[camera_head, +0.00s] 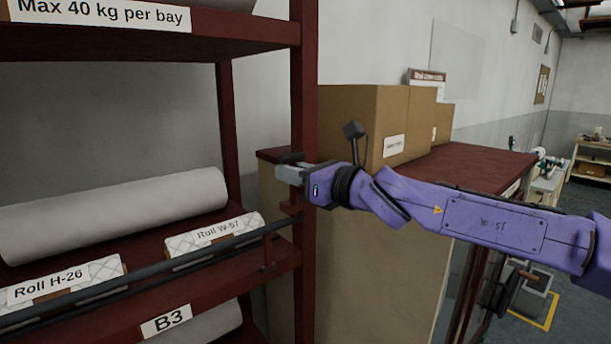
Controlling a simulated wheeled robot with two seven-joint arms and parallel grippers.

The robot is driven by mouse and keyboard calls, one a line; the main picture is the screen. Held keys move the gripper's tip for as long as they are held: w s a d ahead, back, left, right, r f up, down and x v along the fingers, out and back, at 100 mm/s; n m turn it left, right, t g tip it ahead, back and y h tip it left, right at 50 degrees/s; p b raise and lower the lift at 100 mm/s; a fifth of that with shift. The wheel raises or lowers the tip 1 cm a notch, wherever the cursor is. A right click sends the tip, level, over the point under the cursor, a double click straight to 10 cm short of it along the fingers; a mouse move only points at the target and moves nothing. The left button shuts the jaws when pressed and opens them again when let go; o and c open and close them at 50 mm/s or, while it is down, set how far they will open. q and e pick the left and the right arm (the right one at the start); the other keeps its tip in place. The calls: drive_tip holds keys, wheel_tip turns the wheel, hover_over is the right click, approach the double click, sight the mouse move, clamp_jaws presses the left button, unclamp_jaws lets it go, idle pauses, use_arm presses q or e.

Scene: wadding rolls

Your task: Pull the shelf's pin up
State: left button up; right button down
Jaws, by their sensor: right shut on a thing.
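The dark red shelf (304,80) fills the left side, with its upright post near the middle. My right gripper (284,168) reaches in from the right across the front of this post and is shut on the shelf's pin. The pin is mostly hidden by the fingers; a small dark piece (291,157) shows at the top of them. A red bracket (291,207) sits on the post just below the gripper. My left gripper is not in view.
A dark bar (150,268) runs along the bay's front, before the labelled rolls Roll W-57 (213,238) and Roll H-26 (65,283). A large white roll (115,212) lies behind. Cardboard boxes (360,115) stand on a red-topped unit behind my right arm.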

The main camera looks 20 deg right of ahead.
drive_tip(key=shift+r, duration=0.4)
drive_tip(key=c, duration=1.2)
unclamp_jaws()
drive_tip(key=shift+d, duration=0.1)
drive_tip(key=p+v, duration=0.1)
drive_tip(key=v, duration=0.9)
drive_tip(key=shift+p, duration=0.4)
